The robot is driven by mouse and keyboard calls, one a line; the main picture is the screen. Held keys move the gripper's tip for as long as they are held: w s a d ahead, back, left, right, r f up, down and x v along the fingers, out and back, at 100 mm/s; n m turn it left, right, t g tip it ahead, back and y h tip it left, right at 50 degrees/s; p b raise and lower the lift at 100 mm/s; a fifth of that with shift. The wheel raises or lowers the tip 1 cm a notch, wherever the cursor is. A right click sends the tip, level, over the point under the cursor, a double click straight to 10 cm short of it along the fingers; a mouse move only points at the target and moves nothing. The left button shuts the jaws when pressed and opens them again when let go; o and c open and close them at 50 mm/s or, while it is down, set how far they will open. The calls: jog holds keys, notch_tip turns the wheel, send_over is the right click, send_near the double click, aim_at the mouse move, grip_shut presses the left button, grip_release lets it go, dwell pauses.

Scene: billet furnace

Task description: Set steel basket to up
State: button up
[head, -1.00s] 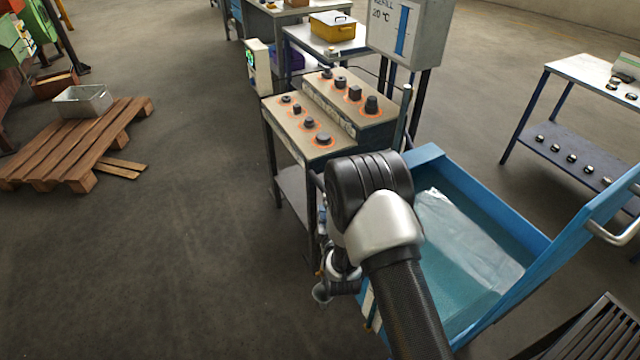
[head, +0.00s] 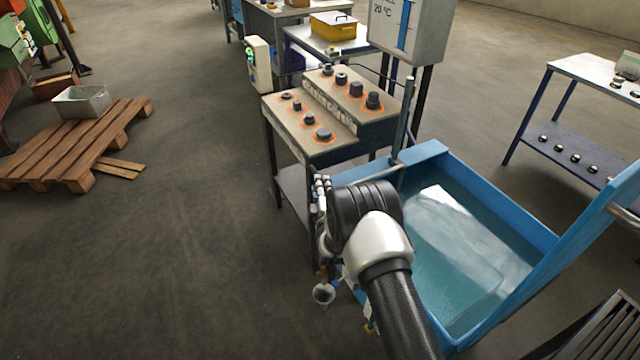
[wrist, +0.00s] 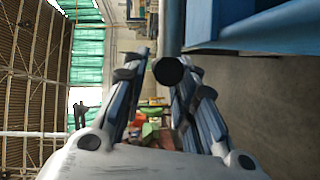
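The blue tank (head: 500,195) holds water with a pale, bright patch (head: 455,235). I cannot make out a steel basket for certain in it. A grey upright post (head: 406,120) stands at the tank's far left corner, and a thin grey bar (head: 372,176) runs left from its foot. In the wrist view my gripper (wrist: 164,62) has its two fingers apart. A grey rod with a dark round end (wrist: 168,71) shows between or just in front of them; contact cannot be told. In the head view my arm hides most of the gripper and the tank's left side.
A control bench (head: 330,145) with several dark knobs stands behind the tank. A grey metal box (head: 82,101) sits on a wooden pallet (head: 85,150) at left. A blue-framed table (head: 590,150) stands at right.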

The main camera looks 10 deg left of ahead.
jog(key=shift+b+x, duration=0.5)
jog(key=shift+x, duration=1.55)
grip_shut()
